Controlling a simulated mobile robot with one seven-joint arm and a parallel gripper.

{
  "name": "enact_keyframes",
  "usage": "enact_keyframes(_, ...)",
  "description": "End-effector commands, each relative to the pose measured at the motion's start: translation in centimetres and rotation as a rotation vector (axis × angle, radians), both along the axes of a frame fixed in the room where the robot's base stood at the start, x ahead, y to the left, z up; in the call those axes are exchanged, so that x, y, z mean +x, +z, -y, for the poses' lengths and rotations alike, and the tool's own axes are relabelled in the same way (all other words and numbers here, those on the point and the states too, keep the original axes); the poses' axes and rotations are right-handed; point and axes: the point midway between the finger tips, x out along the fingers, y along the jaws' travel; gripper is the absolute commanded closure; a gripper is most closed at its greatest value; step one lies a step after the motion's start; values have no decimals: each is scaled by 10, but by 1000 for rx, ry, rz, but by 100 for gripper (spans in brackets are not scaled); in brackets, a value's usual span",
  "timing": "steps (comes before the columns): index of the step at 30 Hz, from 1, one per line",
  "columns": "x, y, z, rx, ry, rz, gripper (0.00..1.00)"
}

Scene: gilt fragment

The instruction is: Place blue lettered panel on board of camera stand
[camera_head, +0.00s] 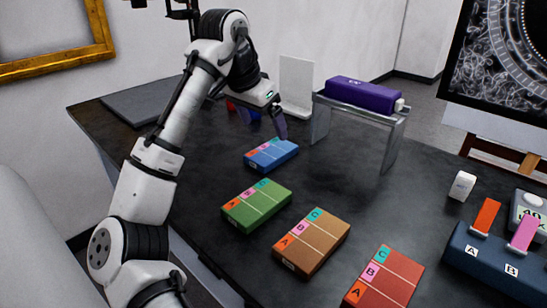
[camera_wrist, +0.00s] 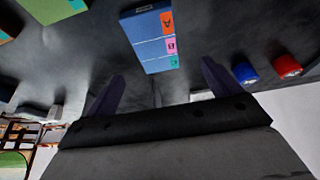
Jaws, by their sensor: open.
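The blue lettered panel (camera_head: 270,154) lies flat on the dark table, with coloured A, B and C tabs along one edge. It also shows at the top of the wrist view (camera_wrist: 150,40). My gripper (camera_head: 263,122) is open and empty, just behind and above the panel in the head view. In the wrist view its two fingers (camera_wrist: 162,74) are spread, with the panel's C end just beyond them and apart from them. A white upright board (camera_head: 296,85) on a foot stands behind the gripper. I cannot tell whether it belongs to the camera stand.
Green (camera_head: 257,205), brown (camera_head: 311,241) and red (camera_head: 385,277) lettered panels lie nearer. A clear bridge (camera_head: 385,130) carries a purple case (camera_head: 362,95). Blue (camera_wrist: 245,74) and red (camera_wrist: 287,67) round pieces lie beside the gripper. A dark slotted block (camera_head: 500,262) is at right.

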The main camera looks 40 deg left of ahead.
Motion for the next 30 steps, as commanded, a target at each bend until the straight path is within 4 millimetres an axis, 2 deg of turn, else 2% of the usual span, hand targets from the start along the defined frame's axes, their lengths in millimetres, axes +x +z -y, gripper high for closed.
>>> enact_keyframes(3, 5, -15, 0, 0, 1, -1, 11)
enact_keyframes(8, 8, -24, 1, 0, 0, -1, 11)
enact_keyframes(18, 18, -67, 6, 0, 0, 0, 11)
enact_keyframes(26, 20, -71, 6, 0, 0, 1, 11)
enact_keyframes(27, 20, -71, 6, 0, 0, 1, 12)
enact_keyframes(30, 20, -71, 6, 0, 0, 1, 25)
